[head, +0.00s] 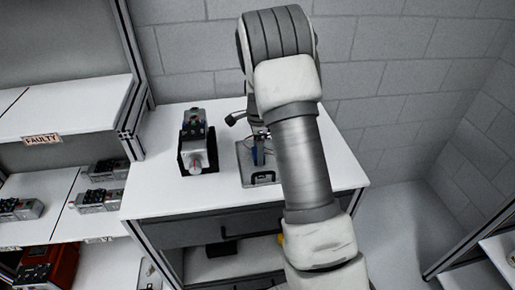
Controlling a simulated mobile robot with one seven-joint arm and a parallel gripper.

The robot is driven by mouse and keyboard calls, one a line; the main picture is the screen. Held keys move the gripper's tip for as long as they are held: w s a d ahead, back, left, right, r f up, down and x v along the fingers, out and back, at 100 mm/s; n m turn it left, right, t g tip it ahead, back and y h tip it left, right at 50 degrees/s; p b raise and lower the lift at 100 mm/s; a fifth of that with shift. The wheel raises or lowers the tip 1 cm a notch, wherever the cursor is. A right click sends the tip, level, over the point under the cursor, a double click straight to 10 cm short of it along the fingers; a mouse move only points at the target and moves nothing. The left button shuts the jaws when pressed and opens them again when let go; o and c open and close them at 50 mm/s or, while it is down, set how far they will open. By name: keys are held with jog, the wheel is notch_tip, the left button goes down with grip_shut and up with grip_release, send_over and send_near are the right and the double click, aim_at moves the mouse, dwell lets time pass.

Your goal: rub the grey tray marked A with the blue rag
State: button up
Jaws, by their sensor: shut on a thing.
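A grey tray (246,172) with a dark handle at its front lies on the white worktop, left of my forearm. My arm covers its right part, and I cannot read a mark on it. My gripper (259,140) is over the tray, mostly hidden behind my arm.
A grey and black device (195,145) stands on the worktop (155,190) left of the tray. A shelf marked FAULTY (42,139) and several grey devices are further left. A block wall stands behind. The worktop's front left is clear.

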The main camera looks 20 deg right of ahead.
aim_at(261, 168)
jog(key=shift+s+a+f, duration=0.1)
jog(key=shift+s+a, duration=0.1)
jog(key=shift+s, duration=0.8)
jog(key=shift+s+a+f, duration=0.1)
jog(key=shift+s+a, duration=0.05)
jog(key=shift+s, duration=0.8)
jog(key=shift+r+p, duration=2)
jog(key=shift+r, duration=1.1)
notch_tip(261, 168, up, 3)
jog(key=shift+p, duration=1.1)
jog(key=shift+w, duration=0.1)
